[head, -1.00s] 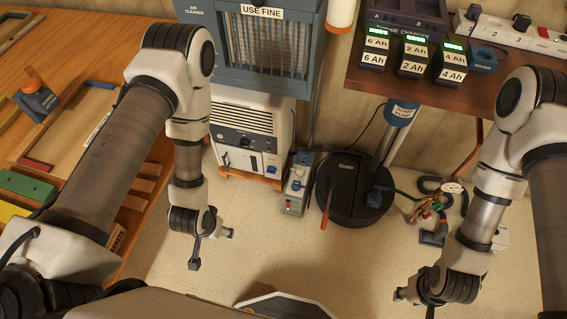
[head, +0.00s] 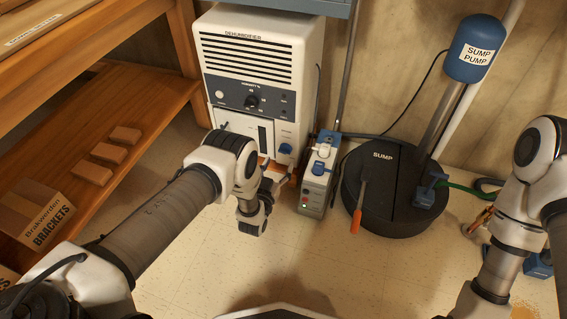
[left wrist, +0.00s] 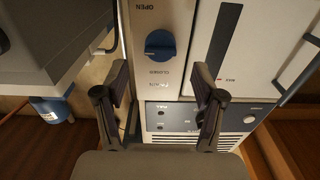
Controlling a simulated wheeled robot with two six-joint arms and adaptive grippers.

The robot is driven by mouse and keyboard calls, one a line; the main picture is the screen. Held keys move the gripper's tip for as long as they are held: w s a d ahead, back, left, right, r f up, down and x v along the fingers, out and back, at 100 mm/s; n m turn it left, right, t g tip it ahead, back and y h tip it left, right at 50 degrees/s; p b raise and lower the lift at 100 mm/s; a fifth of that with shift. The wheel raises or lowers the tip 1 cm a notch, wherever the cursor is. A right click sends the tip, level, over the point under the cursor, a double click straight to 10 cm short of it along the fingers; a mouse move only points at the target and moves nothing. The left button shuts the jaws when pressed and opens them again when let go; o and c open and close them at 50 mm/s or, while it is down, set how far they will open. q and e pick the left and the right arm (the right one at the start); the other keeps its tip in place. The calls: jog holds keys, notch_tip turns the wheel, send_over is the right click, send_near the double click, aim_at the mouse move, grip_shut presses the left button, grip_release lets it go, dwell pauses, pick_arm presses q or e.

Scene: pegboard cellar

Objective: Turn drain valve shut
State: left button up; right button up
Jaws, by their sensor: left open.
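The drain valve is a blue knob (head: 285,149) on the lower right front of the white dehumidifier (head: 262,35). In the left wrist view the round blue knob (left wrist: 160,43) sits on a pale plate, with OPEN printed above it in the picture and CLOSED below. My left gripper (head: 277,185) is low in front of the dehumidifier, just below the knob in the head view. In the left wrist view its fingers (left wrist: 161,88) are apart with nothing between them, and the knob lies ahead, untouched. My right arm enters at the right, its gripper out of frame.
A grey box with switches (head: 316,180) stands on the floor close right of the dehumidifier. A wooden shelf (head: 135,95) stands at left. The floor in front is clear.

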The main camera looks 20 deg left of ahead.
aim_at(283, 153)
pick_arm(q)
jog(key=w+b, duration=0.1)
jog(key=w, duration=0.1)
jog(key=w+b, duration=0.1)
jog(key=w, duration=0.2)
jog(key=shift+f, duration=0.2)
jog(key=shift+w+r, duration=0.2)
jog(key=shift+w, duration=0.15)
jog(key=shift+c, duration=0.3)
jog(key=c, duration=1.1)
